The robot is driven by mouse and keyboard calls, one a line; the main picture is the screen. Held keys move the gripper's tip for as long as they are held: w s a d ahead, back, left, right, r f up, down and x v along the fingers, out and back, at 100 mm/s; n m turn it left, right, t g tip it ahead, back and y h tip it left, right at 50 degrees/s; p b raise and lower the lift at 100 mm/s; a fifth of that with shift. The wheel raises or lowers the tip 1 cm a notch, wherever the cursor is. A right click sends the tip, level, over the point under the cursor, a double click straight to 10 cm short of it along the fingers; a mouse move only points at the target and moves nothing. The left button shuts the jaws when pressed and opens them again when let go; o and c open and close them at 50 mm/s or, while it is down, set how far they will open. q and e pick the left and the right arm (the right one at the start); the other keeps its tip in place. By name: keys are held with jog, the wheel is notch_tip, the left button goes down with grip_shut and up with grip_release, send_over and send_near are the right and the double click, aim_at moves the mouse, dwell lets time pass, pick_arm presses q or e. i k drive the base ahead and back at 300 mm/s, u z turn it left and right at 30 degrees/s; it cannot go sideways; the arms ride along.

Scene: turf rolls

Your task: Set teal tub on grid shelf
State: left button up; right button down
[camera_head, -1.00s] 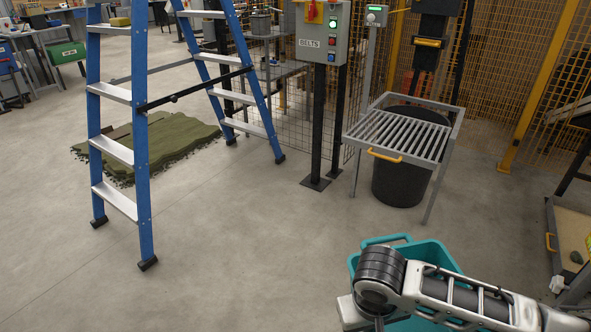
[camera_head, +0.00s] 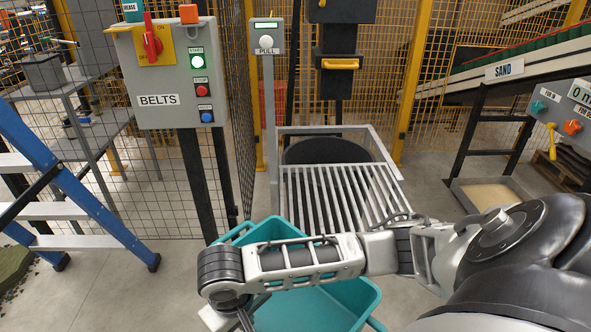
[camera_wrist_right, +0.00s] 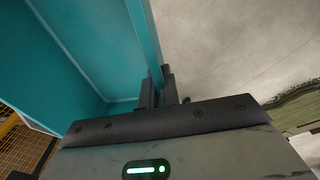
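The teal tub (camera_head: 325,306) is in the lower middle of the head view, partly hidden behind my right arm. The right wrist view shows the tub's wall and inside (camera_wrist_right: 80,50). My right gripper (camera_wrist_right: 158,85) is shut on the tub's rim, one finger on each side of the wall. In the head view the right gripper (camera_head: 243,318) is at the tub's left side, its tips cut off by the bottom edge. The grid shelf (camera_head: 335,205), a grey barred frame, stands just beyond the tub, its bars empty. My left gripper is not in view.
A BELTS control box (camera_head: 165,75) on posts stands left of the shelf, with a PULL post (camera_head: 268,100) beside it. A blue ladder (camera_head: 85,205) is at the left. A black bin (camera_head: 325,152) is under the shelf. A SAND conveyor (camera_head: 505,70) is at right.

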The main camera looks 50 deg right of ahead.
aim_at(345, 197)
jog(key=i, duration=1.05)
jog(key=z, duration=1.6)
jog(key=i, duration=1)
jog(key=u, duration=0.05)
